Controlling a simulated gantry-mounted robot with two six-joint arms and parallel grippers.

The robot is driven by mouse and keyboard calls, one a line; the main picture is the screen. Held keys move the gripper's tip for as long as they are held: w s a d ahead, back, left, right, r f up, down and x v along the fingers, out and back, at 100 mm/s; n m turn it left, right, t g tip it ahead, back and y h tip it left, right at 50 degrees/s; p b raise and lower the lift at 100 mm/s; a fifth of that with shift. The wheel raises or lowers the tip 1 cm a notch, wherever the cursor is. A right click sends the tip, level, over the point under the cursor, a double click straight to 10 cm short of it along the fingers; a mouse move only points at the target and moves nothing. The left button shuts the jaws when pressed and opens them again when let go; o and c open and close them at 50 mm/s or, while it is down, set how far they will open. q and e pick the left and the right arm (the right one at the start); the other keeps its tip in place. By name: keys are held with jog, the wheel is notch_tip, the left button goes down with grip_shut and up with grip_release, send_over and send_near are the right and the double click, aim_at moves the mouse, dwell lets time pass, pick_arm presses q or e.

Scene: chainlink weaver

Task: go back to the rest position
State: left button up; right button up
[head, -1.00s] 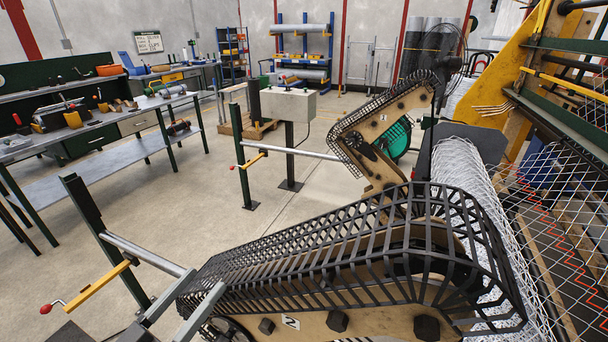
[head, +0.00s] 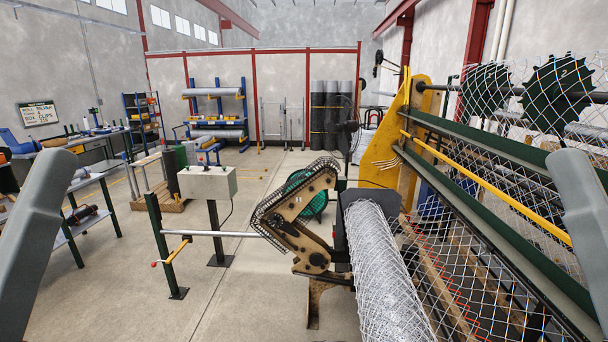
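My two arms show only as grey links at the left and right edges of the head view. Neither gripper is in the picture, so I cannot see whether they hold anything. The chainlink weaver fills the right side, with a yellow end frame (head: 392,140), a long yellow bar (head: 490,185) and dark green toothed wheels (head: 556,92) at the upper right. A roll of silver chainlink mesh (head: 385,275) lies along its near side.
A grey control box (head: 207,183) on a post stands left of centre, near a green post with a red-knobbed lever (head: 172,252). Workbenches line the left. A blue rack (head: 217,108) with rolls and dark upright rolls (head: 330,115) stand at the back. The concrete floor (head: 235,300) at front left is clear.

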pick_arm(q)
notch_tip(320, 180, up, 17)
jog(key=p, duration=1.3)
pick_arm(e)
notch_tip(320, 180, up, 17)
